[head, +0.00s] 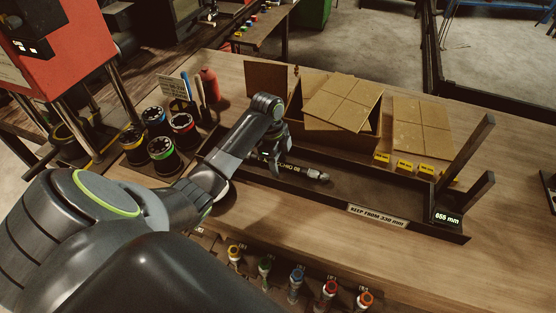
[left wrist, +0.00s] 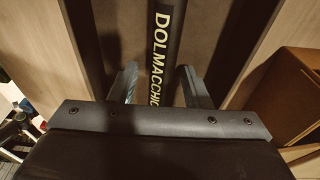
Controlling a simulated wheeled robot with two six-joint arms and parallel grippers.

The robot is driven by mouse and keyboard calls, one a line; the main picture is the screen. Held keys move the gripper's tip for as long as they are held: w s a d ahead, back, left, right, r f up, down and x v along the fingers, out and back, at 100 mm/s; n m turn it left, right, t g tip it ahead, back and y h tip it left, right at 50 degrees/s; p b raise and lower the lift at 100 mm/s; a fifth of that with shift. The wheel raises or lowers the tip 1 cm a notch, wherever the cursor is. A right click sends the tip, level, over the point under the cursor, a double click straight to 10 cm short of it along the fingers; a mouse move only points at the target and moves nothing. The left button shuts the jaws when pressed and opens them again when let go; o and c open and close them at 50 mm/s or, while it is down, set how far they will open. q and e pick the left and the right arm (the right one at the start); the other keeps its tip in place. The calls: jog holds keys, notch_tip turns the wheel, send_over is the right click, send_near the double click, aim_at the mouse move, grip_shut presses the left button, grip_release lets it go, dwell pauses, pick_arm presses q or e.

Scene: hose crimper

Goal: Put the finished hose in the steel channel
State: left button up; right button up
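The hose (head: 305,172) is black with pale lettering and a metal end fitting at its right end. It appears to lie low inside the long dark steel channel (head: 408,229), along its length; my left arm hides its left part. My left gripper (head: 266,160) points down over the hose. In the left wrist view, the hose (left wrist: 164,40) runs between the two fingers of this gripper (left wrist: 160,78), with a visible gap beside it, so they look open around it. My right gripper is not in view.
Upright posts (head: 466,157) rise at the channel's right end. Several coloured-top items (head: 297,279) line the front edge.

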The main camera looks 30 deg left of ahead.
pick_arm(q)
jog(key=r, duration=0.2)
jog(key=r+b, duration=0.1)
jog(key=r, duration=0.1)
jog(key=a+r, duration=0.1)
jog(key=r, duration=0.2)
jog(key=shift+s+a+r+p, duration=0.1)
jog(key=shift+a+r+p, duration=0.1)
jog(key=shift+r+p, duration=1)
jog(key=shift+s+a+r+p, duration=0.1)
jog(key=shift+a+r+p, duration=0.1)
jog(key=shift+r+p, duration=0.95)
jog(key=shift+r+b, duration=0.1)
jog(key=shift+b, duration=0.2)
